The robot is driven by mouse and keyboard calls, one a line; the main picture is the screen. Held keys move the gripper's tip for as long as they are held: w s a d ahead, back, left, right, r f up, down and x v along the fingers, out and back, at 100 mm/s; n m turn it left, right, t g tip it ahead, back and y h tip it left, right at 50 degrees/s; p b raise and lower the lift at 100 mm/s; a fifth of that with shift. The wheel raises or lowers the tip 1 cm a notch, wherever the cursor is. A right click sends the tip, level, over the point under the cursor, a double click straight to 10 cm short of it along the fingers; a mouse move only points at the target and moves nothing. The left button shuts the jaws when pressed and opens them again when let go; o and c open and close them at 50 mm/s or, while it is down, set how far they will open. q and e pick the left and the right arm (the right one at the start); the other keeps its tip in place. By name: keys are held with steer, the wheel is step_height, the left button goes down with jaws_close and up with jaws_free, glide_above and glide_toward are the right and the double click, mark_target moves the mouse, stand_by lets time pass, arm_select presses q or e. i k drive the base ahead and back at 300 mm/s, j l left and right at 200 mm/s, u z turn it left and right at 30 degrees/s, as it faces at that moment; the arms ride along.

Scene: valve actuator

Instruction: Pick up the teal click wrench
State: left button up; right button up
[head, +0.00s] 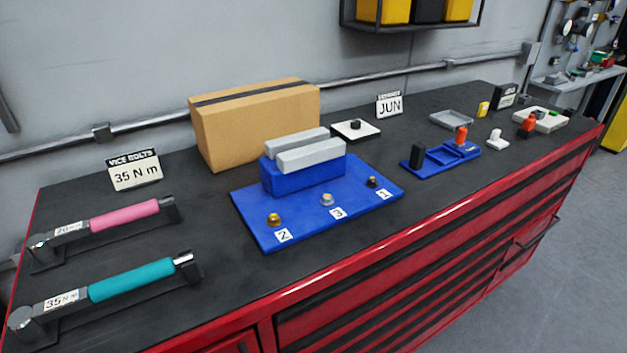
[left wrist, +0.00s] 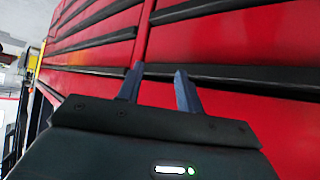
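The teal click wrench (head: 131,280) lies in a black holder at the front left of the bench top in the head view, with a tag reading 35 N m on its shaft. A pink wrench (head: 125,215) lies in a similar holder behind it. My left gripper (left wrist: 158,82) shows only in the left wrist view, with its two fingers apart and nothing between them. It is in front of the red drawer fronts (left wrist: 230,45), away from the wrench. My right gripper is in neither view.
A sign reading VICE BOLTS 35 N m (head: 135,171) stands behind the wrenches. A blue vice plate (head: 255,227) with numbered bolts and a cardboard box (head: 240,135) are to their right. The bench's red front edge (head: 330,275) runs close by the teal wrench's holder.

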mark_target(29, 323)
steer(key=u, duration=1.4)
steer(key=k+j+z, duration=0.1)
steer(key=j+z, duration=0.4)
steer(key=j, duration=0.55)
